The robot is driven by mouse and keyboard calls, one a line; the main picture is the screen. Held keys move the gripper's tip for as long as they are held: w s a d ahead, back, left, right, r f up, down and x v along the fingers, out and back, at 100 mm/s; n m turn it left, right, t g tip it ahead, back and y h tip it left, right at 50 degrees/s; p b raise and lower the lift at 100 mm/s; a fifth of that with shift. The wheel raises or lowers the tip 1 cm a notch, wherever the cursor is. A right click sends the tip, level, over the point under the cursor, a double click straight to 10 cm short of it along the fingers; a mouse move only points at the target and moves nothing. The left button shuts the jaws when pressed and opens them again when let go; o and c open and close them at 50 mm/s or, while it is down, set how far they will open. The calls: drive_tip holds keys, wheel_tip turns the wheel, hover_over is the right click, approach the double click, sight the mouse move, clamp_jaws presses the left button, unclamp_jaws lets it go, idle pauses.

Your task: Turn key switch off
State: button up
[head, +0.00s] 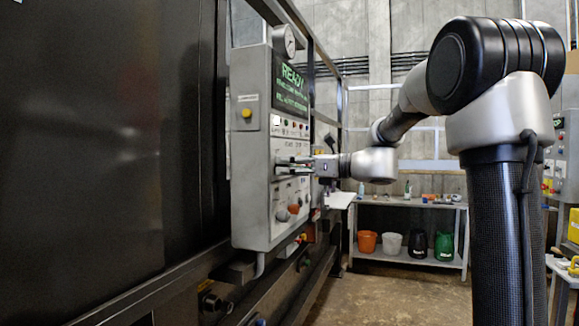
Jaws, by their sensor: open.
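The grey control panel (257,170) is mounted on the left machine and is seen at a steep angle. Its green screen (290,88) reads "READY". Small buttons and lamps sit in rows below the screen. A grey knob (283,215) and an orange-red knob (294,209) are low on the panel. I cannot tell which control is the key switch; it may be behind my gripper. My gripper (284,165) is open, with its fingers pointing left at the middle of the panel face. The fingertips are very close to the panel; I cannot tell whether they touch it.
A yellow button (247,113) is on the panel's side box, and a round gauge (285,40) is on top. Behind, a metal shelf (405,202) holds an orange bucket (367,242) and other containers. The concrete floor (395,297) in front of the shelf is clear.

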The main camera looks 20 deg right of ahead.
drive_tip(key=shift+c, duration=0.2)
drive_tip(key=c, duration=1)
drive_tip(key=shift+n, duration=0.4)
drive_tip(key=n, duration=0.5)
drive_tip(key=shift+n, duration=0.3)
drive_tip(key=n, duration=0.5)
drive_tip(key=shift+n, duration=0.4)
drive_tip(key=o, duration=1)
